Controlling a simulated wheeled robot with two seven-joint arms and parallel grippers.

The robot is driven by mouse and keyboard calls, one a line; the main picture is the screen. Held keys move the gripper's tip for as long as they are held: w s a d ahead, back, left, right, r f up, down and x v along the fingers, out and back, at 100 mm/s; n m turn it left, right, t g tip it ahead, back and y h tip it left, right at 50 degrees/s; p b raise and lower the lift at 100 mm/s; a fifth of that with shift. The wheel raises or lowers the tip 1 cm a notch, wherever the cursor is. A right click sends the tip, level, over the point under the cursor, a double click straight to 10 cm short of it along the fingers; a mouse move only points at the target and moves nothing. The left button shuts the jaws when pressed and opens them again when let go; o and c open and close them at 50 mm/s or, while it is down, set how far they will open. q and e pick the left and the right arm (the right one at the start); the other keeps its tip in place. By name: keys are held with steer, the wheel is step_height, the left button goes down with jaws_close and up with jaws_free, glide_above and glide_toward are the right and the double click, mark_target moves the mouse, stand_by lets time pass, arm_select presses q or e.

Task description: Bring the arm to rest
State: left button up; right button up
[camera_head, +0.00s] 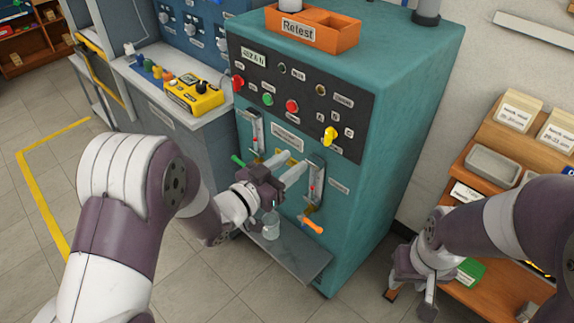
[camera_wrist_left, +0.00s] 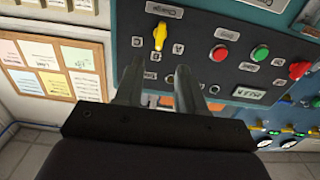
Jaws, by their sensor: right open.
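My left gripper (camera_head: 290,165) is in front of the teal test bench (camera_head: 376,150), below its dark control panel, between two upright gauge tubes. Its two pale fingers point toward the bench face. In the left wrist view the fingers (camera_wrist_left: 158,78) stand apart with nothing between them; the panel shows behind. I cannot tell how close the tips are to the bench. My right gripper (camera_head: 409,298) hangs low at the right, beside the wooden shelf, open and empty, its fingers pointing down.
The bench carries a yellow knob (camera_head: 330,134), an orange-handled valve (camera_head: 312,225) and an orange Retest tray (camera_head: 312,28) on top. A glass jar (camera_head: 271,226) stands on the low ledge (camera_head: 300,262) under my left gripper. A yellow meter (camera_head: 194,95) lies on the left counter.

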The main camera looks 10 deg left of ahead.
arm_select(q)
steer(key=shift+s+a, duration=0.15)
steer(key=shift+s, duration=0.15)
